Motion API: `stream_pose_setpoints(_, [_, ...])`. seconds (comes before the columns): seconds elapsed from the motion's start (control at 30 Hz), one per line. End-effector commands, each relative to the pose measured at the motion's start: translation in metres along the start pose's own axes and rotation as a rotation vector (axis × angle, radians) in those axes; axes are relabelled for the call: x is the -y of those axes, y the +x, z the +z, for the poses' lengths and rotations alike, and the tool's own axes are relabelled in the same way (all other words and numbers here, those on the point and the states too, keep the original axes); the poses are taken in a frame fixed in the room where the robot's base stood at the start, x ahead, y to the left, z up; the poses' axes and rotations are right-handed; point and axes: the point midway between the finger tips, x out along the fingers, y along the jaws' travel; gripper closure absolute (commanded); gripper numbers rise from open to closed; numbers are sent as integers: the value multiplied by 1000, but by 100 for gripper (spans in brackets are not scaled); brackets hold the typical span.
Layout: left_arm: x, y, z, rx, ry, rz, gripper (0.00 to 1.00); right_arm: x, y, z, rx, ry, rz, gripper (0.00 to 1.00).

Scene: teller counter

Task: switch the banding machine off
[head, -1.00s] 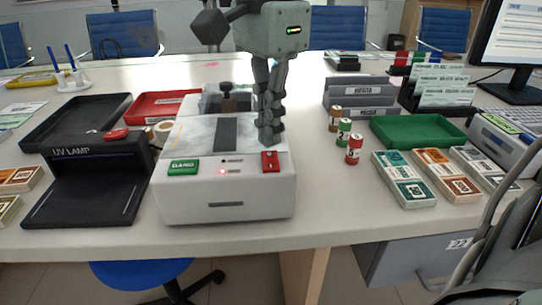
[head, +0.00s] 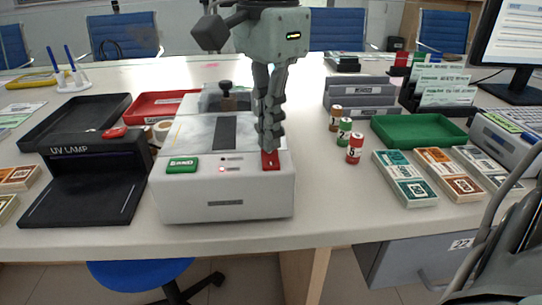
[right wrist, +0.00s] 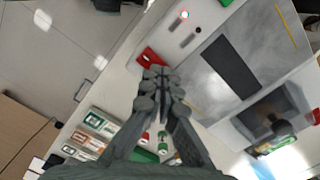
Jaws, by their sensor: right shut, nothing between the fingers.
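The banding machine (head: 225,208) is a white box on the counter with a green BAND button (head: 182,166) at its front left and a red switch (head: 270,161) at its front right. A red light shows on its front panel. My right gripper (head: 269,146) is shut and empty, pointing down with its fingertips at the red switch and hiding part of it. In the right wrist view the closed fingertips (right wrist: 158,72) are beside the red switch (right wrist: 150,58); whether they touch it I cannot tell. My left gripper is not in view.
A black UV lamp (head: 85,190) stands left of the machine, with black and red trays behind. To the right are small numbered rolls (head: 354,148), a green tray (head: 420,130) and banknote stacks (head: 404,178).

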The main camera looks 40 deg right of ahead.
Motion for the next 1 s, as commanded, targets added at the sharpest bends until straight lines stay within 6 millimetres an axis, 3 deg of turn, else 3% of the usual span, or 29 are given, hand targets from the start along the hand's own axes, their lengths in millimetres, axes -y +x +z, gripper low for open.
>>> stream_pose_setpoints(0.67, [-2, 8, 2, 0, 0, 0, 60, 0, 10, 0, 0, 0, 1, 100])
stream_pose_setpoints(1.0, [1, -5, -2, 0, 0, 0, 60, 0, -8, 0, 0, 0, 0, 100])
